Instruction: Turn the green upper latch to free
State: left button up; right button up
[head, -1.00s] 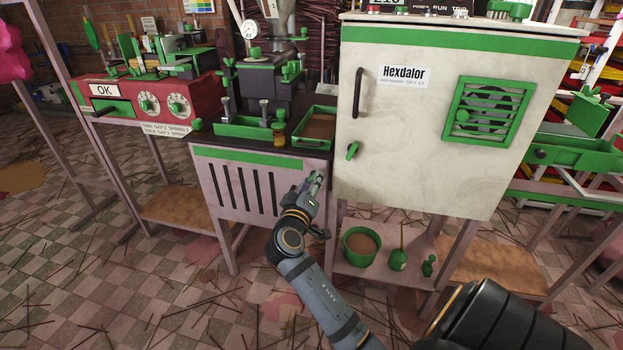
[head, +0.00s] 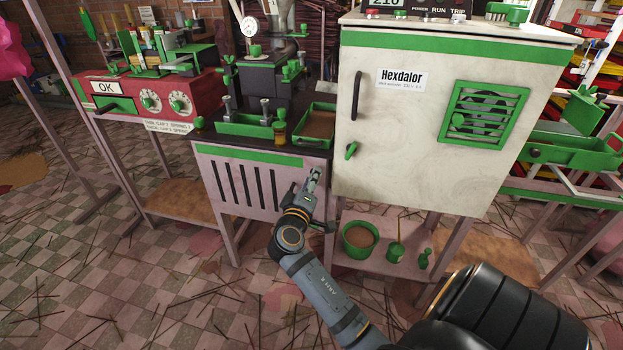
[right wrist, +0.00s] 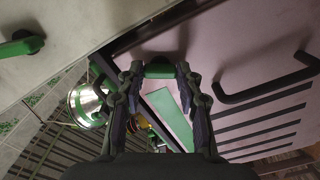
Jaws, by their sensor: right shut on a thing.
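My right gripper (head: 314,178) reaches the right edge of the pink slatted front panel (head: 236,184), under the bench top. In the right wrist view, my right gripper (right wrist: 159,72) has its two fingers shut on a small green latch (right wrist: 160,68) on the pink panel. The fingers cover the latch's sides, and the head view hides most of it, so I cannot tell its exact angle. Another green latch (head: 351,150) is on the white cabinet door, apart from my gripper; it also shows in the right wrist view (right wrist: 20,45). My left gripper is not in view.
The white cabinet (head: 425,140) stands close to the right of my gripper. A black handle (right wrist: 265,85) juts from the pink panel. Green trays (head: 243,128) sit on the bench above. A green pot (head: 360,240) stands on the low shelf.

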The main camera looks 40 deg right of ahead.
dwell(0.6)
jog(key=o, duration=1.1)
jog(key=shift+o, duration=0.2)
notch_tip(320, 180, up, 9)
jog(key=shift+r, duration=0.55)
